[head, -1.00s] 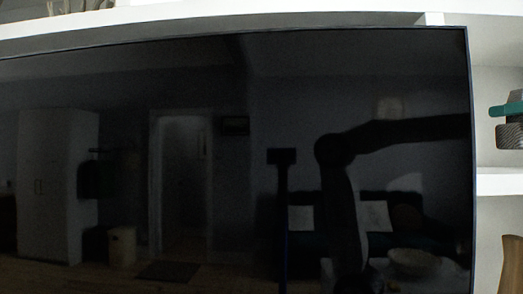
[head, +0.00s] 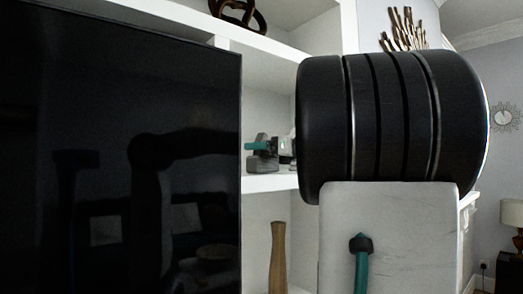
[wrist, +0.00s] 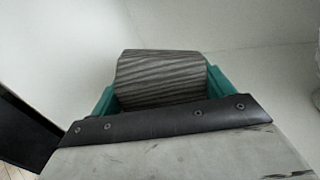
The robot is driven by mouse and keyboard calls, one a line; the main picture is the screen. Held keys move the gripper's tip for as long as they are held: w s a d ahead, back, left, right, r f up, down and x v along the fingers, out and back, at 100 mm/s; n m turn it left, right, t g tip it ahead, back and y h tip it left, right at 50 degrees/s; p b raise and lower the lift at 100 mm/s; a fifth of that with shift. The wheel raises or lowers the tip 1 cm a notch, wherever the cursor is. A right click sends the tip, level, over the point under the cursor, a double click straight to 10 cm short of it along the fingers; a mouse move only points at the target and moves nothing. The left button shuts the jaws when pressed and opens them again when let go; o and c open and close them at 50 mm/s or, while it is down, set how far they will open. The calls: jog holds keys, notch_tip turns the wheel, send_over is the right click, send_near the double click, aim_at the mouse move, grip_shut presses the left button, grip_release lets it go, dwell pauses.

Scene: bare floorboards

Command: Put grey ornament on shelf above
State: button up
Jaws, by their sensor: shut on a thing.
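The grey ornament (wrist: 162,78), with a ridged, striped face, is between the teal fingers of my gripper (wrist: 160,92) in the wrist view. In the head view it shows as a small grey shape (head: 260,165) beside my gripper (head: 264,146), in the middle compartment right of the black screen. It is just over the middle shelf board (head: 270,184); I cannot tell whether it touches the board. My arm hides part of the compartment. The shelf above (head: 265,43) is a white board.
A dark knotted ornament (head: 238,14) stands on the upper shelf. The large black screen (head: 120,150) fills the left. A wooden vase (head: 278,255) stands in the lower compartment. Brown branches (head: 405,30) rise behind my arm. A lamp (head: 511,214) is at the far right.

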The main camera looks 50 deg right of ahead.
jog(key=shift+f, duration=0.15)
jog(key=o, duration=1)
jog(key=shift+r, duration=0.2)
jog(key=s+d, duration=0.2)
jog(key=s, duration=1)
